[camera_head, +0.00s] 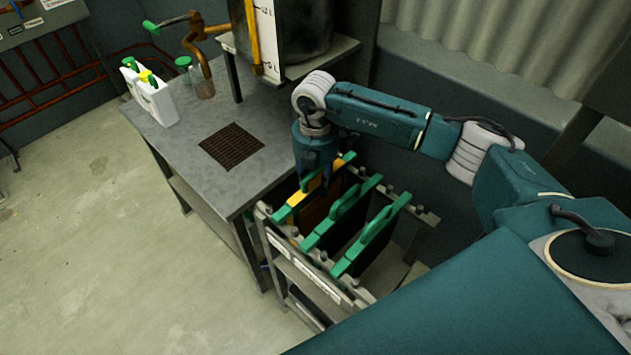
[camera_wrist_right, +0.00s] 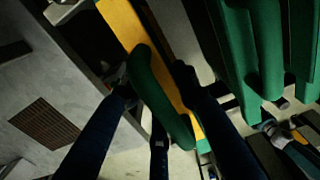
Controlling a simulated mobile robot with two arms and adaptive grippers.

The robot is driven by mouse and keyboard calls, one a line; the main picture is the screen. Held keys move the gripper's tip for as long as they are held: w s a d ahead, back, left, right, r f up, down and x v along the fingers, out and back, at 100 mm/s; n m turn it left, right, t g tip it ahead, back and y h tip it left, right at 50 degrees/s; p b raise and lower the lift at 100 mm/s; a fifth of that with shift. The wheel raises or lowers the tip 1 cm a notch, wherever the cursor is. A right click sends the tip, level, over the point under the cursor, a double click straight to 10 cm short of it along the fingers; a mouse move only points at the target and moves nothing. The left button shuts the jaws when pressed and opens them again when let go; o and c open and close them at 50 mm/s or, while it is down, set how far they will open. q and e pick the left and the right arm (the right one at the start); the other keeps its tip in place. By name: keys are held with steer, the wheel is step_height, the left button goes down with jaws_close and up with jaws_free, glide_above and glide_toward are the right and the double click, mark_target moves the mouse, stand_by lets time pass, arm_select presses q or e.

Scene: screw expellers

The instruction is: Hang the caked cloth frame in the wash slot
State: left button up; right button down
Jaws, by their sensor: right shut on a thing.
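The caked cloth frame, with a yellow top bar (camera_head: 296,198), green ends and a brown cloth below, is at the left end of the slotted rack (camera_head: 262,213). My right gripper (camera_head: 326,183) points down over its middle and is shut on its green handle. In the right wrist view the fingers (camera_wrist_right: 155,88) stand either side of that handle (camera_wrist_right: 158,100), along the yellow bar (camera_wrist_right: 122,22). I cannot tell whether the bar rests on the rails or hangs just above them. My left gripper is not in view.
Two green-topped frames (camera_head: 342,212) with dark cloths hang to the right in the rack. Pale labels (camera_head: 279,246) on its front rail are unreadable. A grey metal table (camera_head: 205,125) with a brown grate (camera_head: 231,146) and white jugs (camera_head: 157,98) stands to the left.

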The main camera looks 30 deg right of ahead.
steer(key=c, duration=1.2)
jaws_free()
step_height(320, 180, up, 12)
steer(key=shift+r, duration=0.1)
